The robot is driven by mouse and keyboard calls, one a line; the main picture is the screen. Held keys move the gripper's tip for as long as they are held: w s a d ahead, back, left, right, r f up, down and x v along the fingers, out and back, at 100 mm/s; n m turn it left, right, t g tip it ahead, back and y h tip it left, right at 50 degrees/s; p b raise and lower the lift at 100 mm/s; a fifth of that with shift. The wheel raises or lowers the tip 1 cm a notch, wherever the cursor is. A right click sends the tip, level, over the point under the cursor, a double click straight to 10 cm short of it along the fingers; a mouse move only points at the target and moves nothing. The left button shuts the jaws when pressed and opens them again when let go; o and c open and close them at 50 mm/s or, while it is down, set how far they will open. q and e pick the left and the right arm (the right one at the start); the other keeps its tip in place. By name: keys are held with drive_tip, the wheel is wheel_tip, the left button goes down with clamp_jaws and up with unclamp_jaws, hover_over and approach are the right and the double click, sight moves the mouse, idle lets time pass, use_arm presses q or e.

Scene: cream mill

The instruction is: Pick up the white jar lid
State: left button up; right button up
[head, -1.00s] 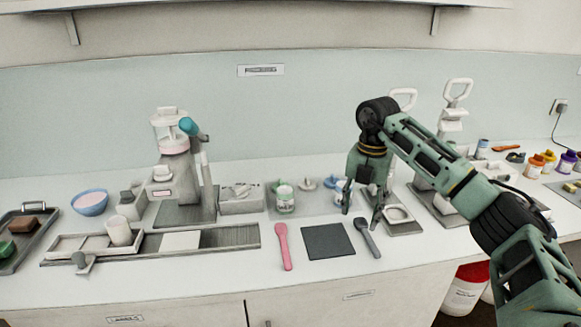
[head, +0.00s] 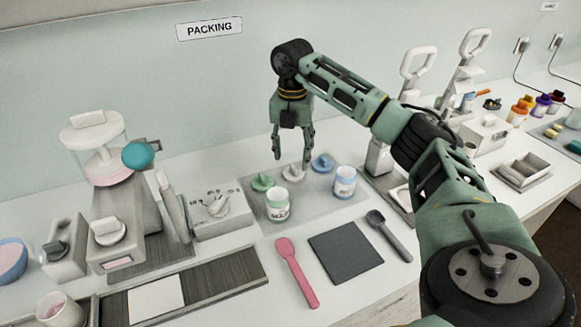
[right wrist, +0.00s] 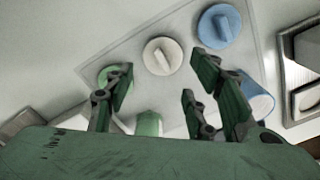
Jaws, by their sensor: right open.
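The white jar lid (head: 293,172) lies on a grey mat (head: 247,186), between a green lid (head: 262,182) and a blue lid (head: 322,163). In the right wrist view the white lid (right wrist: 162,56) is round with a raised grip bar, just beyond my fingertips. The blue lid (right wrist: 219,26) lies to its right there. My right gripper (head: 291,165) is open and empty, with its fingers pointing down over the white lid. In the right wrist view my right gripper (right wrist: 165,85) has its fingers spread apart. My left gripper is not in view.
A green-labelled jar (head: 278,205) and a blue-labelled jar (head: 345,182) stand on the mat close to the lids. A pink spatula (head: 296,272), a dark square pad (head: 345,252) and a grey scoop (head: 389,236) lie in front. A filling machine (head: 110,200) stands to the left.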

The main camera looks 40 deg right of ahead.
sight(292, 166)
drive_tip(key=f, duration=0.3)
drive_tip(key=f+p, duration=0.1)
drive_tip(key=f, duration=0.1)
drive_tip(key=shift+w+d, duration=0.2)
drive_tip(key=shift+d, duration=0.05)
drive_tip(key=shift+f, duration=0.25)
drive_tip(key=c, duration=0.5)
